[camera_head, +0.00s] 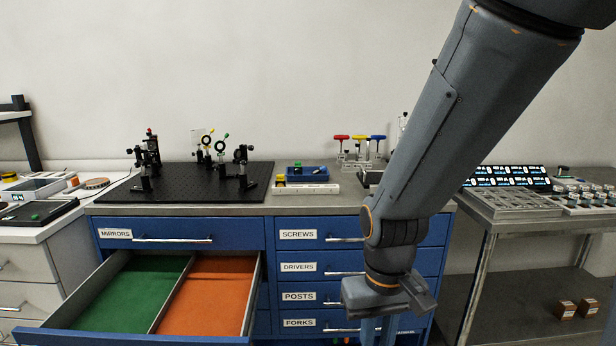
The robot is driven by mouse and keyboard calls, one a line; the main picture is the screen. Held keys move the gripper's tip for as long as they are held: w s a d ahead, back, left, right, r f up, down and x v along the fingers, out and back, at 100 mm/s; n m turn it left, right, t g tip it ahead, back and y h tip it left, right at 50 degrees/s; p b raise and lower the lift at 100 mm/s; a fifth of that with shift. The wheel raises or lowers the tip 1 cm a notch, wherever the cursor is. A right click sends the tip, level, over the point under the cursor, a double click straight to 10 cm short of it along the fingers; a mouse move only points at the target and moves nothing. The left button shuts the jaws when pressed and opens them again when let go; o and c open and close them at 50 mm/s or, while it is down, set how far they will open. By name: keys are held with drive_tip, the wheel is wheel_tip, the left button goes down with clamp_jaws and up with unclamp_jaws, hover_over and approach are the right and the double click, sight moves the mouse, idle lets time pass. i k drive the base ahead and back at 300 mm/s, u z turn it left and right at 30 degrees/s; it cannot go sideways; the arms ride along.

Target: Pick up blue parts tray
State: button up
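The blue parts tray (308,173) is a small, shallow tray on the grey countertop, right of the black breadboard. Small dark and green items show at its top. A white low strip or box (305,188) stands just in front of it and covers its lower front. My gripper (379,334) hangs low at the right, pointing down in front of the cabinet drawers and well below the tray's height. It is apart from the tray. Its fingertips run to the bottom edge of the picture, so its opening is unclear.
An open drawer (258,300) with green and orange compartments juts out at lower left. The black breadboard (185,187) carries several optics mounts. Hex drivers with coloured handles (358,137) stand behind right of the tray. A side table (515,211) holds electronics.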

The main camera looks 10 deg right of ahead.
sight(307, 176)
drive_tip(key=z, duration=0.3)
drive_tip(key=i, duration=0.9)
drive_tip(key=u, duration=0.25)
